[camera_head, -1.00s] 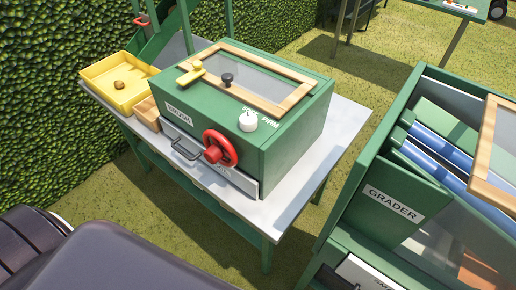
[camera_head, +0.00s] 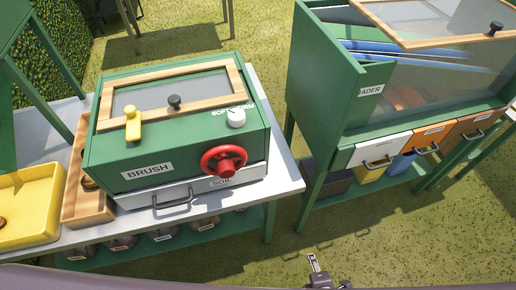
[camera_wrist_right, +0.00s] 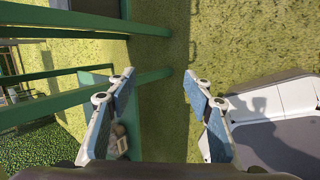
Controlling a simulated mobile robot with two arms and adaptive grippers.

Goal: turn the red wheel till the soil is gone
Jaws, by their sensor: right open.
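The red wheel (camera_head: 223,161) is on the front right of the green BRUSH box (camera_head: 109,150), above the white drawer (camera_head: 196,190) labelled SOIL. The drawer looks shut, with a grey handle. The window in the lid is too glossy to tell whether soil is inside. My right gripper (camera_wrist_right: 157,80) is open and empty in the right wrist view, pointing past green table legs and grass, with the wheel out of that view. A small dark part of my arm (camera_head: 318,272) shows at the bottom of the head view, well apart from the wheel. My left gripper is not in view.
A yellow lever (camera_head: 132,125), black knob (camera_head: 174,101) and white dial (camera_head: 236,118) are on the box. A wooden tray (camera_head: 90,209) and yellow tray (camera_head: 28,232) stand to its left. The GRADER machine (camera_head: 338,89) stands right, with grass (camera_head: 250,255) between.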

